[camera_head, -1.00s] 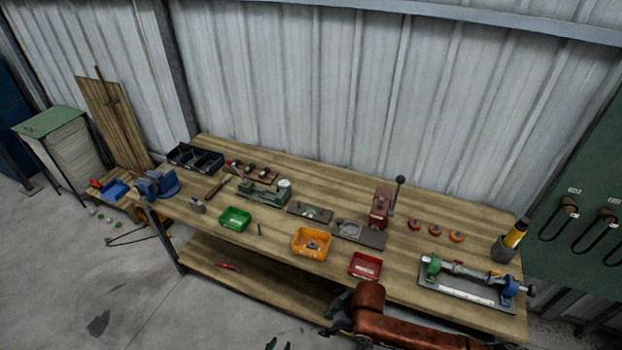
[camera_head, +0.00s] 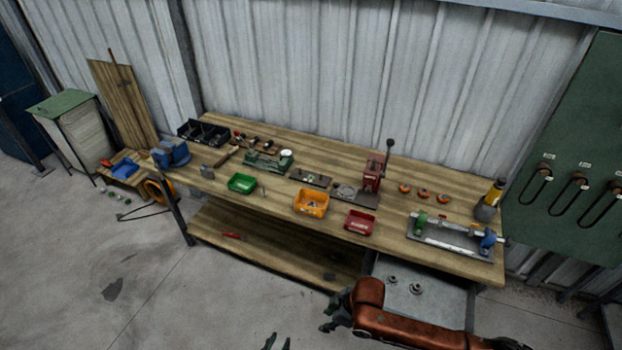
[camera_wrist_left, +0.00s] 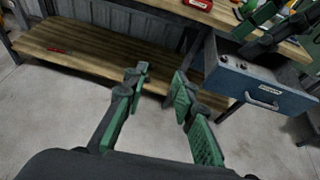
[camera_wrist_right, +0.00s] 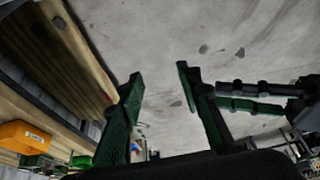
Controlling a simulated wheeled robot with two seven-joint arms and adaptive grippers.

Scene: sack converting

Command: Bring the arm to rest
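My left gripper (camera_head: 277,342) shows only as dark green fingertips at the bottom edge of the head view. In the left wrist view its fingers (camera_wrist_left: 160,76) are apart with nothing between them, over the floor. My right gripper (camera_head: 333,314), on the orange arm from the right, is in front of the bench. In the right wrist view its fingers (camera_wrist_right: 160,75) are spread and empty. It also shows at the top right of the left wrist view, near the drawer. The left gripper also appears at the right of the right wrist view (camera_wrist_right: 262,97).
The wooden workbench (camera_head: 285,221) carries bins, tools and a red press (camera_head: 373,172). A drawer (camera_head: 445,304) with two small metal parts stands open below its front edge, behind my right arm. It shows blue-fronted in the left wrist view (camera_wrist_left: 245,93). Floor (camera_head: 210,310) at left is clear.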

